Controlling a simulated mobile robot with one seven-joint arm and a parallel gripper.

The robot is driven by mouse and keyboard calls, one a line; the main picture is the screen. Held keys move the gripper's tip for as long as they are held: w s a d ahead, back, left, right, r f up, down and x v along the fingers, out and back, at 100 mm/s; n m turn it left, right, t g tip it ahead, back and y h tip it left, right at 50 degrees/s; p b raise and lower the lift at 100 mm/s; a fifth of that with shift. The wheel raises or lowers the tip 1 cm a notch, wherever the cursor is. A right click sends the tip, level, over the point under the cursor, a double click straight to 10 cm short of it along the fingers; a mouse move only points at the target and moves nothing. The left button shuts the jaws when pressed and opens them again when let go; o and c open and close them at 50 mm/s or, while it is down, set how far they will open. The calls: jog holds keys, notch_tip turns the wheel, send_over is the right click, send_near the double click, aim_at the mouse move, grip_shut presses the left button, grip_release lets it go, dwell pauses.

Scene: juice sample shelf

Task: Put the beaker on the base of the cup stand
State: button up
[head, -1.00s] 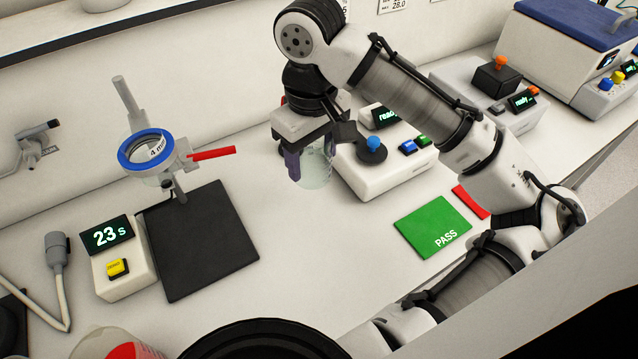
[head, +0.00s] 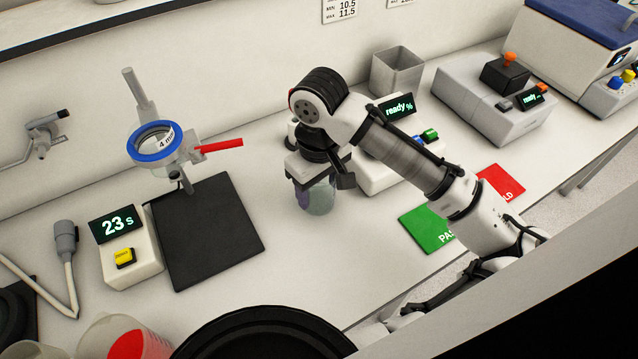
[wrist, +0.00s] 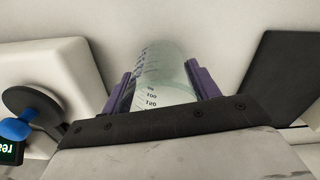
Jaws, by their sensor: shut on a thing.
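The clear beaker (head: 321,198) is between the purple fingers of my gripper (head: 309,196), to the right of the cup stand. The wrist view shows the graduated beaker (wrist: 163,78) with a purple finger on each side, so my gripper (wrist: 162,85) is shut on it. I cannot tell whether the beaker touches the counter. The cup stand has a flat black base (head: 208,235), which is bare. Above its back part, a blue ring cup (head: 155,143) with a red lever (head: 220,146) is held on a grey post. The base edge also shows in the wrist view (wrist: 285,72).
A timer box (head: 131,258) reading 23 s stands left of the base. A white instrument (head: 385,172) is right of my gripper. Green (head: 424,229) and red (head: 497,182) mats lie further right. A large black round object (head: 262,335) is in front. White counter between beaker and base is clear.

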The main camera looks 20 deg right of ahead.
jog(key=shift+f, duration=0.2)
jog(key=o, duration=1)
jog(key=shift+r, duration=0.15)
